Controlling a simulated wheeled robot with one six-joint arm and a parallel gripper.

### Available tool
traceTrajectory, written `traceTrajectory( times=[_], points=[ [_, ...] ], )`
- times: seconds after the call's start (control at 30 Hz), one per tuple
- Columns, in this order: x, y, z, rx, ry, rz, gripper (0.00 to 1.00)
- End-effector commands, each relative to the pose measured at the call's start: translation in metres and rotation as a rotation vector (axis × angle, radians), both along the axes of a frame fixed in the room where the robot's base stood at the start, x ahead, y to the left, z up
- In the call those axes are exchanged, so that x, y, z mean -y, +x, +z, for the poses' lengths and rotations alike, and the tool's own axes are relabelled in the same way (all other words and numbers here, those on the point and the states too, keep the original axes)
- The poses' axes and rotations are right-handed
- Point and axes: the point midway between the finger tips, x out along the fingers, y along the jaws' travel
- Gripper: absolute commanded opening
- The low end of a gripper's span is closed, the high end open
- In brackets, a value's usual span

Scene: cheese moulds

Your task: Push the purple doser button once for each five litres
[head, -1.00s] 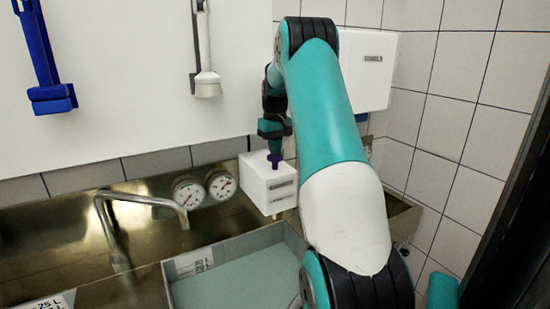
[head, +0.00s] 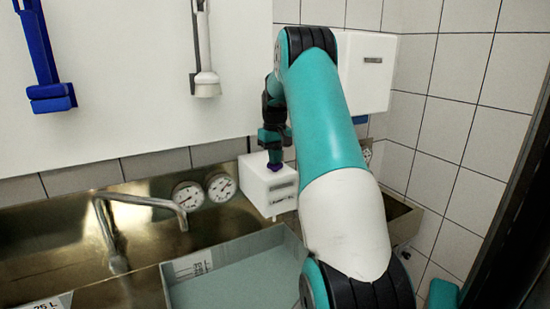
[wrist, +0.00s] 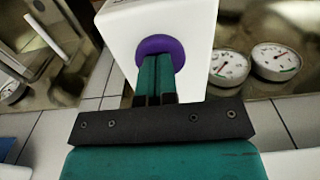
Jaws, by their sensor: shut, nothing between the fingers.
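The white doser box (head: 268,188) is at the back of the steel sink, with the purple button (head: 276,167) on its top. The button shows as a purple round (wrist: 161,50) in the wrist view, partly hidden by my fingers. My gripper (head: 274,159) is shut and empty, pointing down with its fingertips at the button. They appear to touch it. In the wrist view my gripper (wrist: 155,72) lies over the button's middle. A grey bin (head: 245,265) stands in the sink below the doser, with a label on its inner wall.
Two round gauges (head: 188,195) are beside the doser on the left. A bent steel tap (head: 110,225) stands further left. A blue brush (head: 45,75) and a white brush (head: 205,70) hang on the wall. A white wall box (head: 367,72) is behind my arm.

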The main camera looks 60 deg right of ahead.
Motion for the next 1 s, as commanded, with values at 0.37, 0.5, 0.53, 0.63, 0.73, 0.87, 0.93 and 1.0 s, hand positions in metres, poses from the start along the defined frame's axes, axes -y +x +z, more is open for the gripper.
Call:
traceTrajectory(
  times=[0.37,0.5,0.53,0.63,0.73,0.87,0.93,1.0],
  points=[
    [0.0,0.0,0.023,-0.002,0.002,0.0,0.0],
    [0.0,0.0,0.035,-0.001,0.002,0.0,0.0],
    [0.0,0.0,0.038,-0.001,0.002,0.0,0.0],
    [0.0,0.0,0.047,-0.001,0.002,0.0,0.0],
    [0.0,0.0,0.055,-0.001,0.002,0.0,0.0],
    [0.0,0.0,0.066,-0.001,0.002,0.0,0.0],
    [0.0,0.0,0.07,-0.001,0.002,0.0,0.0],
    [0.0,0.0,0.071,-0.001,0.002,0.0,0.0]
  ],
)
